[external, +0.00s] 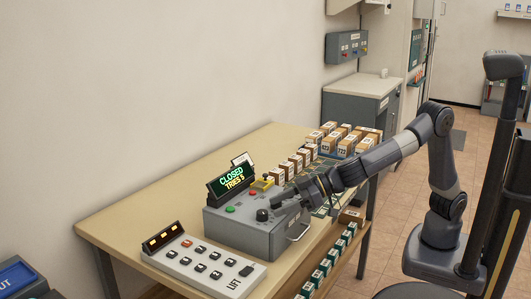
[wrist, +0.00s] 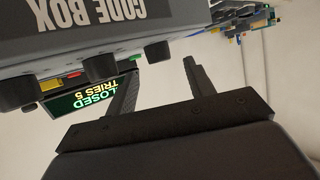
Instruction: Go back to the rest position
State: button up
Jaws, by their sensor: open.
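My gripper (external: 278,200) reaches over the right side of the grey code box (external: 236,232) on the table, close to its knobs. In the wrist view my gripper (wrist: 162,85) is open, with nothing between its two fingers. The code box (wrist: 130,22) and its dark knobs (wrist: 101,68) lie just beyond the fingers, upside down in that view. The display (external: 231,182) on the box reads CLOSED, TRIES 5; it shows partly behind a finger in the wrist view (wrist: 95,105). Whether a finger touches a knob, I cannot tell.
A keypad panel (external: 203,266) marked LIFT lies at the table's front left. Rows of small labelled boxes (external: 342,142) stand behind and right of the code box. A grey cabinet (external: 360,100) stands beyond the table (external: 130,212). The tiled floor (external: 388,215) to the right is free.

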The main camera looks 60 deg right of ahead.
aim_at(264, 211)
jog(key=b+v, duration=0.1)
jog(key=v, duration=0.5)
jog(key=p+x, duration=0.2)
jog(key=x, duration=0.8)
jog(key=shift+w+p, duration=0.1)
jog(key=shift+p, duration=0.25)
jog(key=shift+a+f+h, duration=0.1)
jog(key=shift+a+h, duration=0.05)
jog(key=shift+h, duration=0.15)
jog(key=shift+m+t+h+p, duration=0.3)
jog(key=shift+m+t+h, duration=0.15)
jog(key=shift+m, duration=0.25)
jog(key=m+h+p, duration=0.1)
jog(key=m+t+h+p, duration=0.1)
jog(key=p, duration=0.1)
jog(key=shift+a+r, duration=0.15)
jog(key=shift+r, duration=0.1)
jog(key=shift+s+m+h+p, duration=0.2)
jog(key=shift+m+h+p, duration=0.25)
jog(key=shift+p, duration=0.5)
jog(key=m+h+p, duration=0.1)
jog(key=h+p, duration=0.1)
jog(key=p, duration=0.3)
jog(key=m+t+h+p, duration=0.1)
jog(key=m+h+p, duration=0.1)
jog(key=p, duration=0.4)
jog(key=shift+a+m+p, duration=0.2)
jog(key=shift+m+p, duration=0.05)
jog(key=shift+p, duration=0.05)
